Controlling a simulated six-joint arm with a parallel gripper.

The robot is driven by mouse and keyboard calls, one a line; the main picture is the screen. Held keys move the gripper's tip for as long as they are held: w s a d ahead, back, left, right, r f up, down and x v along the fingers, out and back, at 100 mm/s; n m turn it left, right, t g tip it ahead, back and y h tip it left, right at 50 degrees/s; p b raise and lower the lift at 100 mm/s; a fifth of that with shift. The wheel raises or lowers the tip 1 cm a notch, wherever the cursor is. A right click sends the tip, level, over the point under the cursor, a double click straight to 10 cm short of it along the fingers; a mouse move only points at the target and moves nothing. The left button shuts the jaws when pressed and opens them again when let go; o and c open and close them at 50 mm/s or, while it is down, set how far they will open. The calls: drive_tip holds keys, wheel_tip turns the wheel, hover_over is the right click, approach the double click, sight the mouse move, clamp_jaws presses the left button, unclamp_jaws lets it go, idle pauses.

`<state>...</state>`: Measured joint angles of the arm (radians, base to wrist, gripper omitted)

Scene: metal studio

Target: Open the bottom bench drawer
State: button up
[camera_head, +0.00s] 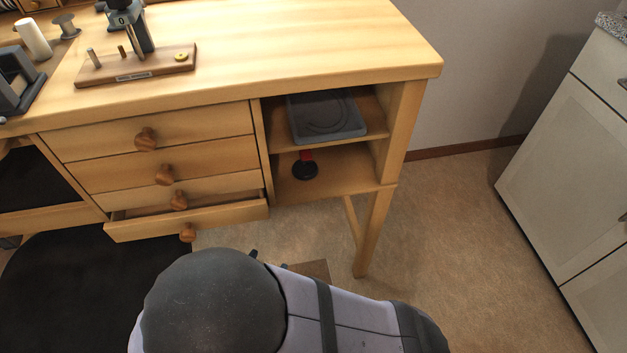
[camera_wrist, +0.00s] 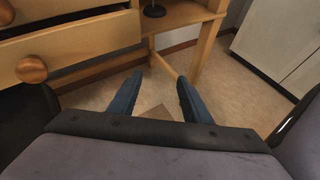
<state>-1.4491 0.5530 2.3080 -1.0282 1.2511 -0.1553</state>
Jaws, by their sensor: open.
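The bottom bench drawer (camera_head: 190,219) is pulled partly out, and its open top shows in the head view. Its round wooden knob (camera_head: 187,232) is at the middle of its front. In the wrist view the bottom drawer (camera_wrist: 90,48) fills the upper left, with its knob (camera_wrist: 31,69) at the left edge. My gripper (camera_wrist: 157,82) is open and empty, its two dark fingers pointing ahead to the right of the knob, apart from the drawer. In the head view my arm hides the fingers almost wholly.
The drawers above (camera_head: 165,175) are shut. Open shelves (camera_head: 330,182) beside them hold a grey tray (camera_head: 326,116) and a dark round object (camera_head: 305,170). A bench leg (camera_head: 374,232) stands right of the drawer. A white cabinet (camera_head: 570,180) is at right; the floor between is clear.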

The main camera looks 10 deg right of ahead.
drive_tip(key=w+d+r+m+g+h+p, duration=0.1)
drive_tip(key=w+d+r+m+g+p, duration=0.1)
drive_tip(key=d+r+p, duration=0.3)
drive_tip(key=w+d+r+m+g+h+p, duration=0.2)
drive_tip(key=d+r+p, duration=0.4)
drive_tip(key=r, duration=0.4)
drive_tip(key=shift+w+d+r+m+g, duration=0.25)
drive_tip(key=shift+w+m, duration=0.35)
drive_tip(key=shift+m, duration=0.7)
drive_tip(key=s+a+f+n+t+y+b, duration=0.25)
drive_tip(key=a+f+n+t+b, duration=0.2)
drive_tip(key=a, duration=0.45)
drive_tip(key=s+a+f+n+t+y+b, duration=0.25)
drive_tip(key=a+f+n+y+b, duration=0.2)
drive_tip(key=a, duration=0.35)
drive_tip(key=s+a+f+n+t+y+b, duration=0.25)
drive_tip(key=a+f+n+t, duration=0.2)
drive_tip(key=a, duration=0.45)
drive_tip(key=w+r+b, duration=0.1)
drive_tip(key=w, duration=0.7)
drive_tip(key=shift+w+n, duration=0.15)
drive_tip(key=shift+n, duration=0.3)
drive_tip(key=shift+d, duration=0.1)
drive_tip(key=shift+c, duration=0.2)
